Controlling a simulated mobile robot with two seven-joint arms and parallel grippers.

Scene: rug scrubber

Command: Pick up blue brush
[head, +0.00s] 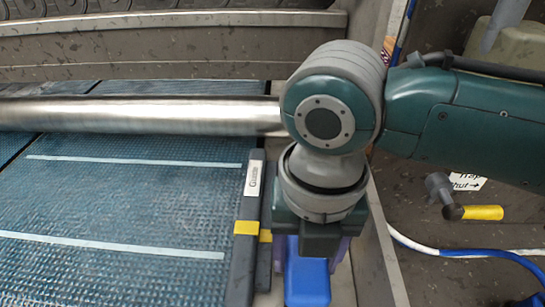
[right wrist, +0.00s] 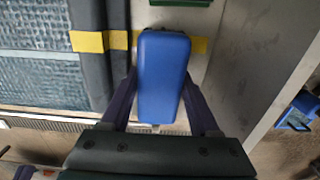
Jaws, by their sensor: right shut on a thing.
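The blue brush (right wrist: 163,75) lies lengthwise between the two purple fingers of my right gripper (right wrist: 162,112) in the right wrist view. The fingers are shut on its sides. In the head view, the brush (head: 307,283) shows below my right gripper (head: 309,250), beside the dark edge rail. My wrist hides its upper part there. I cannot tell whether the brush touches the surface beneath it. My left gripper is not in view.
A blue textured bed (head: 120,195) with pale strips fills the left, under a shiny metal roller (head: 140,115). A dark rail (head: 247,220) with yellow bands stands close left of the brush. A grey wall (head: 385,250) runs to its right. Beyond are a blue-white hose (head: 465,252) and a yellow-handled valve (head: 482,212).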

